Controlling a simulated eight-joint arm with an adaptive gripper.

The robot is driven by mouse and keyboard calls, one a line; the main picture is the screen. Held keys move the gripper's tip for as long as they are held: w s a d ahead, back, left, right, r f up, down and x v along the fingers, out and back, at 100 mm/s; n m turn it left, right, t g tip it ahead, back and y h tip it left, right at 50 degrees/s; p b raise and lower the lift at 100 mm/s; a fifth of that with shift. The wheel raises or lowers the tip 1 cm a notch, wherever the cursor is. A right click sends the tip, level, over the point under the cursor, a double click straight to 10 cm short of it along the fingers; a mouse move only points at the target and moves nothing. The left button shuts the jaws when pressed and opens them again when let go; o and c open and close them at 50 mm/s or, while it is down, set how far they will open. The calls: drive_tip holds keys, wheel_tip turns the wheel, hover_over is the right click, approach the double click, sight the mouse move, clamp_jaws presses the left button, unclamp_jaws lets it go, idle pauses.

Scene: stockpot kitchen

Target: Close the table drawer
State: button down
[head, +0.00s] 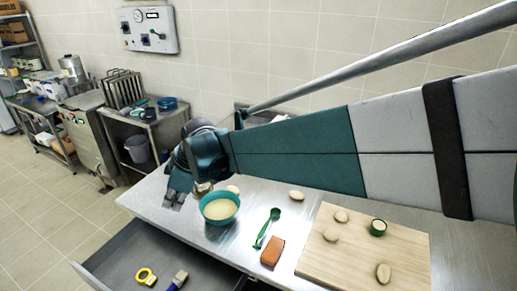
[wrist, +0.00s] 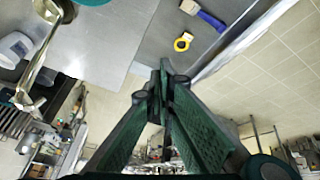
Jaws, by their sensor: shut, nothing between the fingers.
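The table drawer (head: 205,268) is pulled out from under the steel table (head: 150,195) in the head view. Its grey interior (wrist: 160,42) also shows in the wrist view, with the drawer's front edge (wrist: 232,48) running diagonally. A yellow ring-shaped item (head: 147,276) and a blue-handled brush (head: 178,280) lie in the drawer. My gripper (head: 174,202) is near the table's left end, above or beside the drawer's far end; its exact height is unclear. In the wrist view my gripper (wrist: 161,78) is shut and empty, its fingertips overlapping the drawer area. Whether it touches the drawer cannot be told.
A teal bowl (head: 219,208) of batter stands on the table close to my gripper. A green spoon (head: 267,228), an orange-brown block (head: 272,252) and a wooden board (head: 330,262) with dough pieces lie further right. Open tiled floor (head: 45,215) lies left of the drawer.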

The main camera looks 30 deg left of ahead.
drive_tip(key=s+a+f+n+g, duration=0.1)
drive_tip(key=s+a+f+n, duration=0.2)
drive_tip(key=s+a+f, duration=0.35)
drive_tip(key=s+a+f+n+h+b, duration=0.1)
drive_tip(key=s+a+f+n, duration=0.1)
drive_tip(key=s, duration=0.7)
drive_tip(key=s+a+f+n+g+h+b, duration=0.1)
drive_tip(key=s+a+f+n+h, duration=0.1)
drive_tip(key=s+f+n, duration=0.2)
drive_tip(key=s+a+f+n+g+h+b, duration=0.1)
drive_tip(key=s+a+f+n+h, duration=0.1)
drive_tip(key=s+f, duration=0.6)
drive_tip(key=s+n, duration=0.1)
drive_tip(key=s, duration=0.6)
drive_tip(key=shift+s+a+n, duration=0.3)
drive_tip(key=shift+s+a, duration=0.05)
drive_tip(key=shift+a, duration=0.05)
drive_tip(key=shift+f+b, duration=0.1)
drive_tip(key=shift+b, duration=0.2)
wheel_tip(320, 180, down, 10)
drive_tip(key=b, duration=0.2)
drive_tip(key=shift+w, duration=0.3)
